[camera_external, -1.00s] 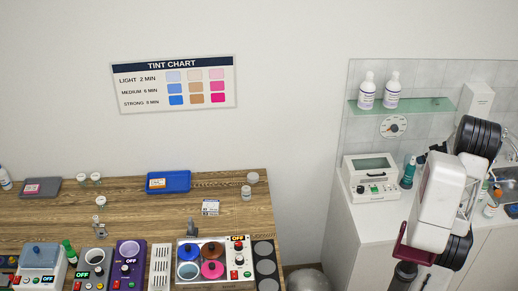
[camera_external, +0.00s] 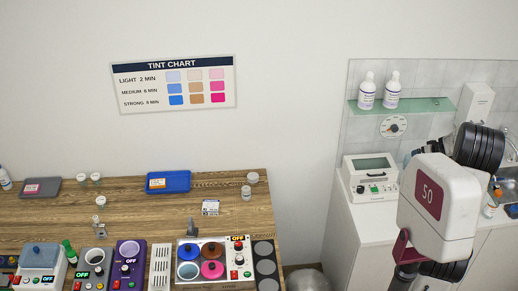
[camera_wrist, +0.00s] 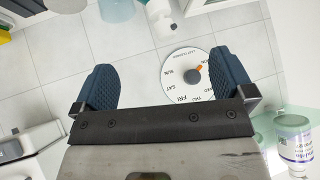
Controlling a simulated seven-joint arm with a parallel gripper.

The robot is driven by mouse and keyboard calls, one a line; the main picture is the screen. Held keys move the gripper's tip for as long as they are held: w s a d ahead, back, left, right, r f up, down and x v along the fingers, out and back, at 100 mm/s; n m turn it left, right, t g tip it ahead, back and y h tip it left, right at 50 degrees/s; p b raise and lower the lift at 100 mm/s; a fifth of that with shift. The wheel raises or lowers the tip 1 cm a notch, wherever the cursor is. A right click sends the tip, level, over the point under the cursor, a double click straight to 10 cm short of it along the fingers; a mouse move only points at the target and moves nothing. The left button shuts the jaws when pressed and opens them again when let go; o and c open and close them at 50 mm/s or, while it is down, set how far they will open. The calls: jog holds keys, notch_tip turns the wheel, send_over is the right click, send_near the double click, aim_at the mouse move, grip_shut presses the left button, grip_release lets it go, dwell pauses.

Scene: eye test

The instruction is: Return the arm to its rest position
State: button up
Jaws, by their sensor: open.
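My gripper (camera_wrist: 162,62) shows in the wrist view with its two blue-padded fingers wide apart. Nothing is between them. It faces a tiled wall, with a round white day dial (camera_wrist: 188,75) behind the right finger. In the external view my arm is at the right, in front of the white counter. Its white link marked 50 fills the space there, and my gripper is mostly hidden behind it.
The dial (camera_external: 393,126) hangs below a glass shelf (camera_external: 425,106) holding two white bottles (camera_external: 367,91). A white device (camera_external: 370,177) stands on the counter (camera_external: 357,212) left of my arm. The wooden table (camera_external: 130,212) at left holds several dishes and devices.

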jog(key=s+a+r+g, duration=0.2)
jog(key=s+a+r, duration=0.1)
jog(key=s+a, duration=0.65)
jog(key=s+a+r+g, duration=0.1)
jog(key=s+a+r, duration=0.3)
jog(key=s+a, duration=0.55)
jog(key=s+a+m+g+h, duration=0.1)
jog(key=s+a, duration=0.3)
jog(key=s, duration=0.7)
jog(key=s+a+f+g+h, duration=0.1)
jog(key=s+a, duration=0.3)
jog(key=s, duration=0.8)
jog(key=shift+s+a+f+m+g+h, duration=0.15)
jog(key=shift+a+f+m+g+h, duration=0.2)
jog(key=shift+h, duration=0.35)
